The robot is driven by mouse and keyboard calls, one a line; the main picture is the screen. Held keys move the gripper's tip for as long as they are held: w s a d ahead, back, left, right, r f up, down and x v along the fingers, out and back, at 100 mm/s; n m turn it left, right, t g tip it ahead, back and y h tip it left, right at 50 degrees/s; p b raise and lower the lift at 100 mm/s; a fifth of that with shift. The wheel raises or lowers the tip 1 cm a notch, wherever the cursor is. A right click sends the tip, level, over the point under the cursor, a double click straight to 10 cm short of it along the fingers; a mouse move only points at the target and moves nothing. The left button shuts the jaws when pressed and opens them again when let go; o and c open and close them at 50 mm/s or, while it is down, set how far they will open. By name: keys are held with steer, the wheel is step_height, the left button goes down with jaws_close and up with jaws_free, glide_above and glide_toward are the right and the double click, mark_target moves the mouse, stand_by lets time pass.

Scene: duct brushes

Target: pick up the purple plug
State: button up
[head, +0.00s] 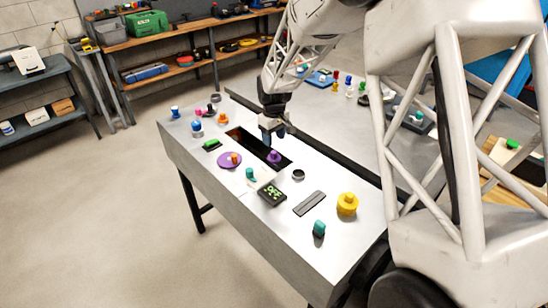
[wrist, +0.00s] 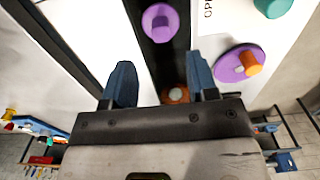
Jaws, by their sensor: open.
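The purple plug (head: 274,157) sits at the dark slot (head: 243,140) in the metal table, near the slot's front end. In the wrist view the plug (wrist: 160,22) shows from above as a round purple piece with a raised knob, over the dark strip, ahead of the fingers. My gripper (head: 273,136) hangs just above and behind the plug in the head view. In the wrist view its two blue fingers (wrist: 161,78) are spread apart with nothing between their tips. The plug is clear of both fingers.
A purple disc with an orange knob (head: 230,160) lies left of the slot. A teal knob (head: 250,174), a black display (head: 272,194), a dark ring (head: 298,175) and a yellow knob (head: 347,204) stand nearby. An orange ring (wrist: 175,95) shows below the fingers in the wrist view.

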mark_target(274, 152)
steer(key=shift+f, duration=0.9)
steer(key=shift+s+f, duration=0.15)
steer(key=shift+f, duration=2.4)
jaws_close()
